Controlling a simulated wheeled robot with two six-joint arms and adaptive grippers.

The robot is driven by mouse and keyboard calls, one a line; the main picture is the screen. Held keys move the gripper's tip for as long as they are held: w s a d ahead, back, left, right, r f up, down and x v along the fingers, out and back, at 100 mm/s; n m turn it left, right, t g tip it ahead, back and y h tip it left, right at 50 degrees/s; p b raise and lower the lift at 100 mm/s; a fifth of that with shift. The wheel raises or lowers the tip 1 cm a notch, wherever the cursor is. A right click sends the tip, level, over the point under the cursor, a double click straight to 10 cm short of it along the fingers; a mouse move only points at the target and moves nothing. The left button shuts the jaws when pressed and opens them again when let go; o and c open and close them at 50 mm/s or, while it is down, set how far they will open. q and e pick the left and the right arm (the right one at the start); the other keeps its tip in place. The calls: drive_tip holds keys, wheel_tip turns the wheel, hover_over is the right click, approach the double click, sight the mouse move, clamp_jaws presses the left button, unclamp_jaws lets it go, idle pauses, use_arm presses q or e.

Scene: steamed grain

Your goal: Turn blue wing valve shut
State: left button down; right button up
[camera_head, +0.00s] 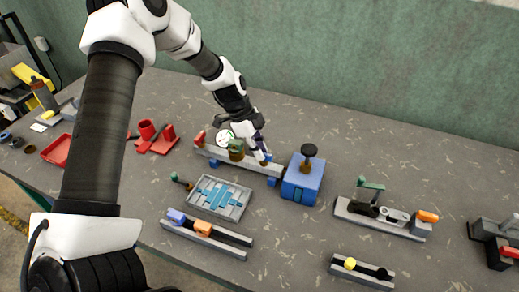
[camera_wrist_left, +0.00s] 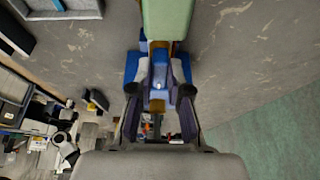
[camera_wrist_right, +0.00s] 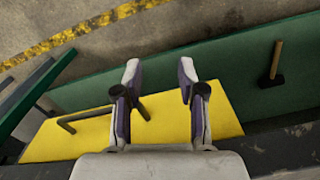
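The valve rig, a long grey rail (camera_head: 238,173) on blue feet, stands at the middle of the bench. It carries a red part at its left end and a round gauge (camera_head: 224,138) with a green part. My left gripper (camera_head: 262,153) reaches down to its right end. In the left wrist view, the blue wing valve (camera_wrist_left: 159,72) lies between the fingertips of my left gripper (camera_wrist_left: 160,76), which are drawn in close on both sides of it. In the head view the arm and fingers mostly hide the valve. My right gripper (camera_wrist_right: 159,80) is open and empty, away from the rig.
A blue box with a dark knob (camera_head: 302,180) stands close right of the rig. A grey tray with blue pieces (camera_head: 239,207) and a slider rail (camera_head: 205,236) lie in front. A lever fixture (camera_head: 380,218) is farther right. Bare bench lies behind the rig.

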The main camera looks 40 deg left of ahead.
use_arm(q)
drive_tip(key=shift+s+f, duration=0.1)
drive_tip(key=shift+f, duration=0.05)
drive_tip(key=shift+s+d+f+n, duration=0.1)
drive_tip(key=shift+n, duration=0.2)
drive_tip(key=shift+s+n+t, duration=0.1)
drive_tip(key=shift+n+t, duration=0.3)
drive_tip(key=shift+n, duration=0.5)
drive_tip(key=shift+s+d+n+y, duration=0.1)
drive_tip(key=shift+n+y, duration=0.2)
drive_tip(key=shift+n, duration=0.5)
drive_tip(key=shift+s+d+n+t+p, duration=0.1)
drive_tip(key=shift+n+t+p, duration=0.4)
drive_tip(key=shift+n, duration=0.4)
drive_tip(key=shift+d+n+t+y+p, duration=0.2)
drive_tip(key=shift+n+y+p, duration=0.55)
drive_tip(key=shift+n+p, duration=1.05)
drive_tip(key=shift+d+n+t+y+p, duration=0.2)
drive_tip(key=shift+n+y+p, duration=0.85)
drive_tip(key=shift+n, duration=1.15)
drive_tip(key=shift+d+n+t+y+p, duration=0.2)
drive_tip(key=shift+n+y+p, duration=0.3)
drive_tip(key=shift+n+p, duration=1.4)
drive_tip(key=shift+n, duration=0.3)
